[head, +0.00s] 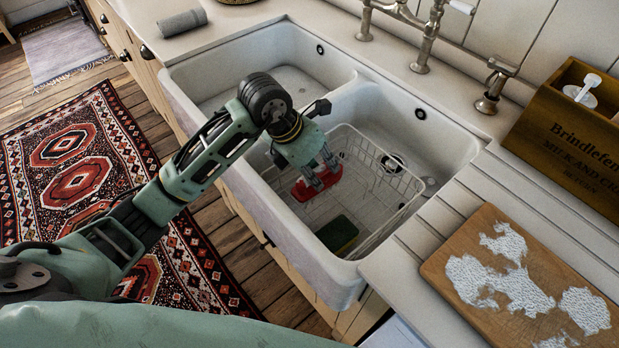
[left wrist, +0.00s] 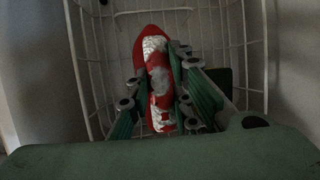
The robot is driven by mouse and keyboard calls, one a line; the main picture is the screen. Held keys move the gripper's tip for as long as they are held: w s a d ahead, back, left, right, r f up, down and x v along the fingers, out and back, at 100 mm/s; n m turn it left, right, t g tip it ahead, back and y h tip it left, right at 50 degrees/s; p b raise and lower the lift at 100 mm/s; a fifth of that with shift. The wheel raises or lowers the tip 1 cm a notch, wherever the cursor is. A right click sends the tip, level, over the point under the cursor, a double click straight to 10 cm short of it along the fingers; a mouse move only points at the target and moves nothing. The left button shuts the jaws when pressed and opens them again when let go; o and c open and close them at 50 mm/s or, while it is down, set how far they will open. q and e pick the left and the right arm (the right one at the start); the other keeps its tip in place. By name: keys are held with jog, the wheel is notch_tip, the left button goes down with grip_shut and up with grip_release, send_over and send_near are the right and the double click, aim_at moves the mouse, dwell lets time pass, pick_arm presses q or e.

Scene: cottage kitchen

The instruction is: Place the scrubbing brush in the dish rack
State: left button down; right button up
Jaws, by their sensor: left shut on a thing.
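The red scrubbing brush (head: 318,184) is held between the fingers of my left gripper (head: 316,178), low in the right sink basin. The left wrist view shows the brush (left wrist: 155,70) with pale patches on it, between the fingers of the gripper (left wrist: 165,95). The white wire dish rack (head: 409,191) stands in that basin, and the brush is over or inside it. Its wires also show in the left wrist view (left wrist: 215,12). I cannot tell whether the brush touches the rack floor. My right gripper is not in view.
A green and dark sponge (head: 338,233) lies in the front of the rack. The sink divider (head: 340,95) and basin walls stand close around my left arm. A floury wooden board (head: 450,255), a wooden crate (head: 570,140) and taps (head: 425,50) surround the sink.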

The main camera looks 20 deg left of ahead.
pick_arm(q)
jog(key=f, duration=0.1)
jog(key=a+f, duration=0.1)
jog(key=f, duration=0.1)
jog(key=a+f, duration=0.1)
jog(key=f, duration=0.1)
jog(key=shift+w+a+f+p, duration=0.25)
jog(key=shift+w+p, duration=0.1)
jog(key=shift+p, duration=0.05)
jog(key=shift+f, duration=0.1)
jog(key=shift+f, duration=0.1)
jog(key=c, duration=1.6)
grip_release()
